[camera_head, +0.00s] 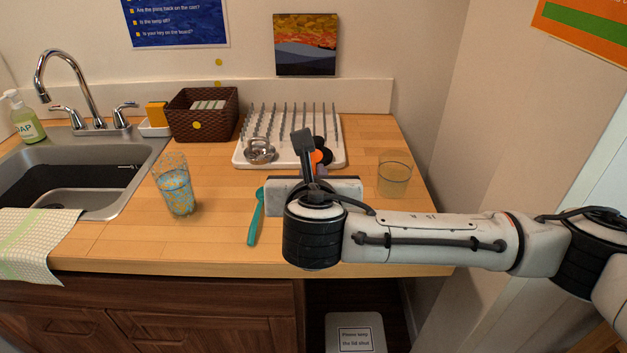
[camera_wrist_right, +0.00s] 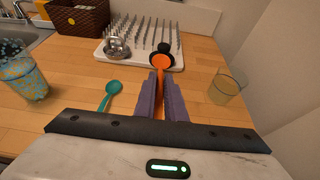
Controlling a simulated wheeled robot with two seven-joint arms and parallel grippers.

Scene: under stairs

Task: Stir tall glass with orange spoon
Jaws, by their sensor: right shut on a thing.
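The orange spoon (camera_wrist_right: 162,62) is between the fingers of my right gripper (camera_wrist_right: 161,84), which is shut on it. Its round end points forward, away from the wrist, and shows partly in the head view (camera_head: 317,156). A tall glass (camera_head: 175,188) with a blue and yellow pattern stands upright on the counter, left of the gripper. It also shows at the left edge of the wrist view (camera_wrist_right: 24,80). The spoon is apart from this glass. My left gripper is not in view.
A teal spoon (camera_head: 256,218) lies between the patterned glass and my right gripper. A shorter clear glass (camera_head: 394,176) with pale yellowish contents stands at right. A white drying rack (camera_head: 240,158) with a metal item and dark round items is behind. The sink (camera_head: 100,196) is left.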

